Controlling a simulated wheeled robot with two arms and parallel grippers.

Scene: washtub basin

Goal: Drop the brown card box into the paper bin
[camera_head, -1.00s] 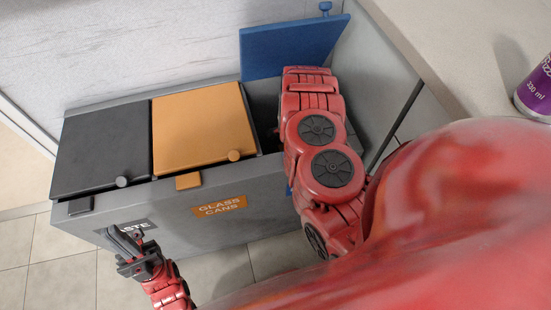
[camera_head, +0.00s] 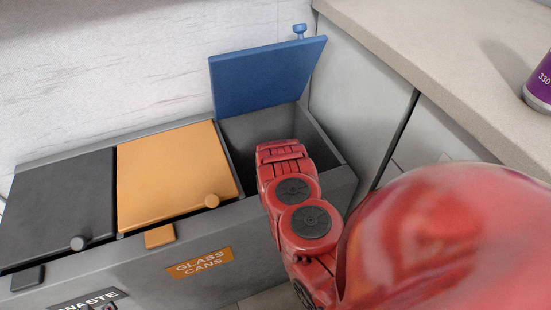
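The paper bin is the right compartment (camera_head: 320,140) of a grey bin unit. Its blue lid (camera_head: 268,76) stands open, and its grey inner walls show. My red right arm reaches over the front edge of this compartment. Its gripper is hidden beyond the wrist, so I cannot see its fingers or whether it holds anything. The brown card box is not visible in the head view.
The orange lid (camera_head: 172,175), above the glass and cans label (camera_head: 201,263), and the black lid (camera_head: 60,207) are closed. A pale counter (camera_head: 440,60) lies to the right with a purple can (camera_head: 540,85). A white wall stands behind.

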